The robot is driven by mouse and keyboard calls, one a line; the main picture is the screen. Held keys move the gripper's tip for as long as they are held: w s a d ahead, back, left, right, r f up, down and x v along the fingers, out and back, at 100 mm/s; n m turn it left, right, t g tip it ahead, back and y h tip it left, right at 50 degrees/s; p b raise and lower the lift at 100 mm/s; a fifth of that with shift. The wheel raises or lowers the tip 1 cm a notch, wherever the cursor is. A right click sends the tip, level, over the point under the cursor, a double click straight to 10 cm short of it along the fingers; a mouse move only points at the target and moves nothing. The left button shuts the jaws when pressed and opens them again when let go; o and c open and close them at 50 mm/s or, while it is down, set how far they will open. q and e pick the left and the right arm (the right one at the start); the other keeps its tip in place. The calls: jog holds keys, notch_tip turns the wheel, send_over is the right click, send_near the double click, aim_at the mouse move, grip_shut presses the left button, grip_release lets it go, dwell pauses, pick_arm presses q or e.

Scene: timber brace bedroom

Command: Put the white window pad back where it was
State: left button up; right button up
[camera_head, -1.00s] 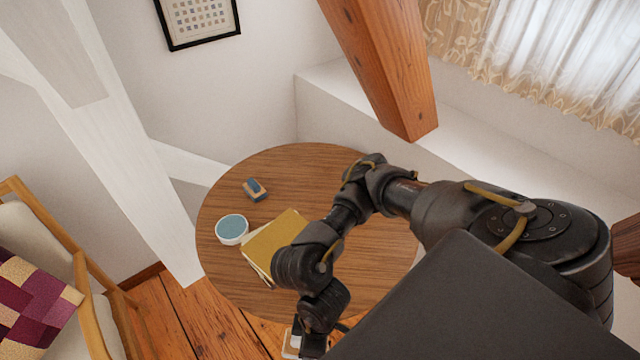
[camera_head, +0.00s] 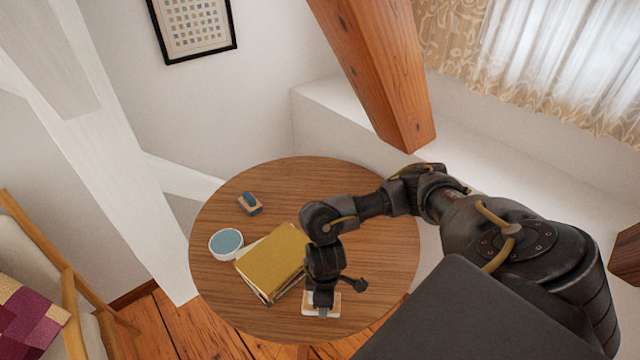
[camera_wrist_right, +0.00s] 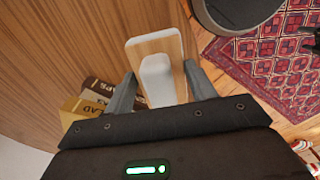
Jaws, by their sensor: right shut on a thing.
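The white window pad (camera_head: 332,303) is a wooden block with a white rim and a white grip. My right gripper (camera_head: 321,308) is shut on it. In the head view it shows against the near part of the round wooden table; I cannot tell whether it touches the top. In the right wrist view the white grip of the pad (camera_wrist_right: 157,80) is between the two fingers of my right gripper (camera_wrist_right: 160,88). The pad's underside is hidden. My left gripper is not in view.
On the table (camera_head: 375,245) lie yellow-covered books (camera_head: 270,262), just left of my right gripper. A round blue-topped tin (camera_head: 226,244) and a wooden block with a blue grip (camera_head: 250,204) stand farther left. A timber brace (camera_head: 380,80) slants down behind the table.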

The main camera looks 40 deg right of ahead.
jog(key=w+f, duration=0.1)
jog(key=w+d+f+b, duration=0.1)
jog(key=f, duration=0.1)
jog(key=w+f, duration=0.1)
jog(key=shift+d+f+b, duration=0.2)
jog(key=shift+f+b, duration=0.05)
jog(key=shift+b, duration=0.05)
notch_tip(320, 180, down, 3)
jog(key=shift+w+f, duration=0.15)
jog(key=shift+f, duration=0.05)
jog(key=o, duration=1.1)
pick_arm(q)
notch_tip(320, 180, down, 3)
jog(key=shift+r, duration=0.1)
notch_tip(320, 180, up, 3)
jog(key=p, duration=0.3)
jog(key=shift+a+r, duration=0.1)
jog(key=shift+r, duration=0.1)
pick_arm(e)
notch_tip(320, 180, up, 12)
jog(key=shift+r, duration=0.1)
